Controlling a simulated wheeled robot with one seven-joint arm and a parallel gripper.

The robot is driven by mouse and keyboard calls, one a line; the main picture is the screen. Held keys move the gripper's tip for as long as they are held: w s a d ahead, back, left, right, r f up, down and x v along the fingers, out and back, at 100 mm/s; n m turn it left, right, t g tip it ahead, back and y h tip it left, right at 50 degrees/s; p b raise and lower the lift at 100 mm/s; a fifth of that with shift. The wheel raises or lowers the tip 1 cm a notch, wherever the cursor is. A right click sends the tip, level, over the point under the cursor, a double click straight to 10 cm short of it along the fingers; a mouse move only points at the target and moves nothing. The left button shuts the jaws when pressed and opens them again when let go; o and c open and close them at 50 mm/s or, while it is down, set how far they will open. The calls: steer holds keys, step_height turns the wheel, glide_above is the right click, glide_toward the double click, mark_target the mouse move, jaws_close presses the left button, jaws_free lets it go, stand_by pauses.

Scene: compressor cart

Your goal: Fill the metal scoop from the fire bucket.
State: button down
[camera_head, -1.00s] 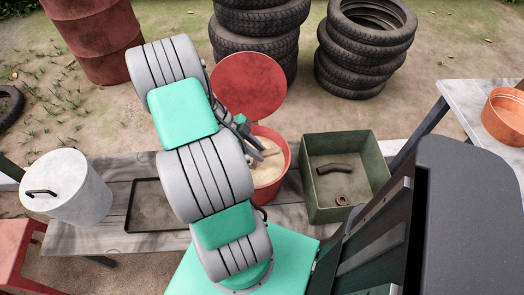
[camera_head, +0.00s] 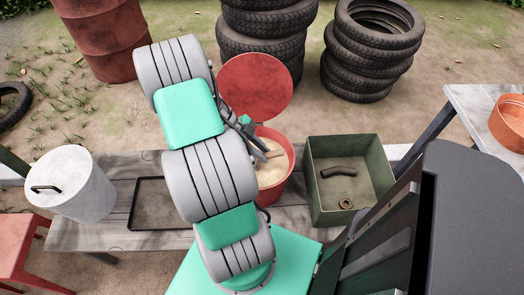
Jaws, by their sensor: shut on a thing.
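The fire bucket (camera_head: 273,187) is red and stands on the wooden bench behind my arm. Its round red lid (camera_head: 255,86) is tilted up at the back. Pale sand (camera_head: 272,170) shows inside. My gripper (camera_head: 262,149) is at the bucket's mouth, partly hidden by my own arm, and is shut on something. A thin greyish piece, likely part of the metal scoop (camera_head: 274,154), shows at the fingers over the sand. The scoop's bowl cannot be made out, and I cannot tell whether it touches the sand or holds any.
A green bin (camera_head: 317,208) with a black hose piece (camera_head: 338,171) and a brown ring (camera_head: 345,203) stands right of the bucket. A dark tray (camera_head: 146,205) and a white lidded pail (camera_head: 85,192) are on the left. Stacked tires (camera_head: 360,65) stand behind.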

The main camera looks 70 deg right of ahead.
step_height(320, 180, up, 13)
steer(key=p, duration=0.7)
steer(key=shift+p, duration=0.4)
steer(key=shift+f, duration=0.1)
steer(key=w+a+r+n+t+h, duration=0.3)
steer(key=w+n, duration=0.3)
steer(key=w, duration=0.2)
steer(key=w+a+r+n+t+h, duration=0.2)
steer(key=w+a+r+n+t, duration=0.1)
steer(key=w+n, duration=0.4)
steer(key=w+a+r+n+t+h, duration=0.3)
steer(key=w+n+t, duration=0.15)
steer(key=w, duration=0.35)
steer(key=w+a+r+n+t+y, duration=0.2)
steer(key=w+a+r+n+y, duration=0.1)
steer(key=a, duration=0.5)
steer(key=w+a+r+n+t+y, duration=0.2)
steer(key=a+r+n, duration=0.3)
steer(key=a+n, duration=0.3)
steer(key=w+a+r+n+t+y, duration=0.2)
steer(key=w+a+r+n+y, duration=0.2)
steer(key=a, duration=0.5)
steer(key=shift+w+n+t, duration=0.35)
steer(key=shift+n, duration=0.7)
